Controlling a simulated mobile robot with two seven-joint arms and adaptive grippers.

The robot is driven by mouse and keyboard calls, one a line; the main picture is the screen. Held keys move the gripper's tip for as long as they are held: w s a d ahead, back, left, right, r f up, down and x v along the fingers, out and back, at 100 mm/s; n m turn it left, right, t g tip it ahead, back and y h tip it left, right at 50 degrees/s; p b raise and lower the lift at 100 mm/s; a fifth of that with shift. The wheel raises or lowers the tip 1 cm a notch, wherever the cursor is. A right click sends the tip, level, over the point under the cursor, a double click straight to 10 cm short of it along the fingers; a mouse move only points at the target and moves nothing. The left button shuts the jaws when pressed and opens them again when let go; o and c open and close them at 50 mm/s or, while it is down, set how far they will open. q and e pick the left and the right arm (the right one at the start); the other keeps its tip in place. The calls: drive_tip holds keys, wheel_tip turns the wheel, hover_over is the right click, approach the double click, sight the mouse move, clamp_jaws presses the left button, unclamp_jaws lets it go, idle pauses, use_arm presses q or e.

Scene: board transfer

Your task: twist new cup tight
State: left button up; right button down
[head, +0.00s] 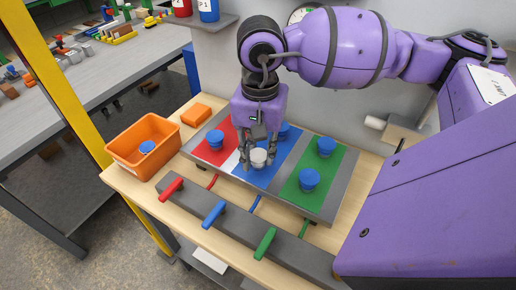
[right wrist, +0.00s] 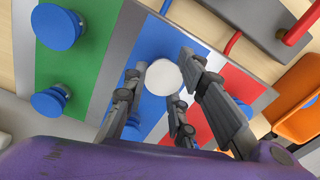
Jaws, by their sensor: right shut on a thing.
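A white cup (head: 258,157) sits on the blue panel (head: 264,178) of the board, at the front. My right gripper (head: 258,162) points down over it with its fingers around the cup. In the right wrist view the round white top of the cup (right wrist: 163,77) shows between the fingers (right wrist: 165,85). The right gripper is shut on the white cup. Blue cups stand on the red panel (head: 215,140), at the back of the blue panel (head: 283,131), and on the green panel (head: 310,179). My left gripper is not in view.
An orange bin (head: 143,146) with a blue cup (head: 147,147) in it stands left of the board, near an orange block (head: 196,115). Red (head: 171,190), blue (head: 214,215) and green (head: 264,244) handles line the front bar. A yellow post (head: 62,85) rises at left.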

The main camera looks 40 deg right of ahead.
sight(258, 157)
drive_tip(key=shift+s+a+f+m, duration=0.15)
drive_tip(key=shift+a+m, duration=0.1)
drive_tip(key=shift+m, duration=0.75)
drive_tip(key=c, duration=1.9)
unclamp_jaws()
drive_tip(key=shift+m, duration=0.6)
drive_tip(key=o, duration=0.5)
drive_tip(key=shift+a, duration=0.1)
drive_tip(key=shift+o, duration=0.2)
drive_tip(key=shift+w, duration=0.2)
drive_tip(key=shift+r, duration=0.25)
drive_tip(key=shift+r, duration=0.3)
wheel_tip(258, 157, up, 11)
drive_tip(key=shift+r, duration=0.1)
